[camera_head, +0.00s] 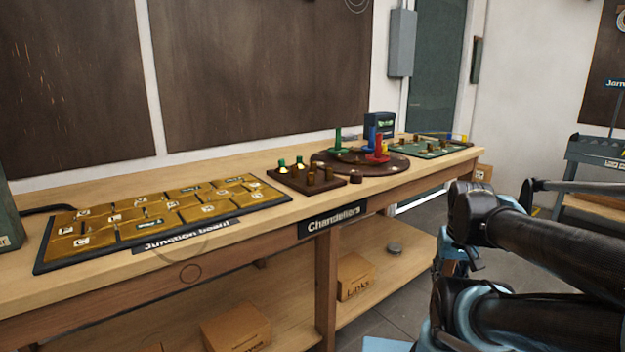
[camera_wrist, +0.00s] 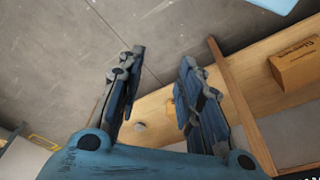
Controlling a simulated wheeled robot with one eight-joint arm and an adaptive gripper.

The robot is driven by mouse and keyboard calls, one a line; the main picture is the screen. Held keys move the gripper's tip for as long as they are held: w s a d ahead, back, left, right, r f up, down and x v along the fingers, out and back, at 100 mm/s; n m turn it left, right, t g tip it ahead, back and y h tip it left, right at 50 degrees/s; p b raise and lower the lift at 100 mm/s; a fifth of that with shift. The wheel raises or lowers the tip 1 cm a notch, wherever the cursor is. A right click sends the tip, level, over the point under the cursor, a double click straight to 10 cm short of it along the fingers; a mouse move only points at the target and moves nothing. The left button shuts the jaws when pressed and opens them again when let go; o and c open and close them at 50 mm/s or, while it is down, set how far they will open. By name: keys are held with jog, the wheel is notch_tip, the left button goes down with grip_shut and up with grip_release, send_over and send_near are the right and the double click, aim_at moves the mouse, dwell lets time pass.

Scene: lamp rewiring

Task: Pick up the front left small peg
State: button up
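A dark brown peg board (camera_head: 340,183) stands on the workbench in the head view and holds several small pegs. At this size I cannot tell for sure which is the front left small peg. My gripper (camera_wrist: 161,57) is open and empty in the wrist view, with its fingers well apart. It points toward the floor and the lower shelf, away from the pegs. No pegs show in the wrist view.
The junction board (camera_head: 130,225) lies left of the pegs. A round dark base (camera_head: 395,167) with red, blue and green upright parts stands right of them, then a green board (camera_head: 440,152). A box (camera_head: 356,278) and a round grey object (camera_head: 394,248) sit on the lower shelf.

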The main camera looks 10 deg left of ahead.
jog(key=o, duration=0.3)
jog(key=w+a+r+m, duration=0.2)
jog(key=w+a+r, duration=0.15)
jog(key=r, duration=0.35)
jog(key=w+a+r+m, duration=0.2)
jog(key=w+r, duration=0.2)
jog(key=r, duration=0.2)
notch_tip(320, 180, up, 21)
jog(key=m+g+y, duration=0.2)
jog(key=m, duration=1.1)
send_over(310, 173)
jog(key=w+d, duration=0.2)
jog(key=f, duration=0.5)
jog(key=a+f, duration=0.1)
jog(key=f, duration=0.4)
jog(key=a+f, duration=0.1)
jog(key=f, duration=0.5)
jog(key=shift+s+a+f, duration=0.1)
jog(key=shift+s, duration=0.15)
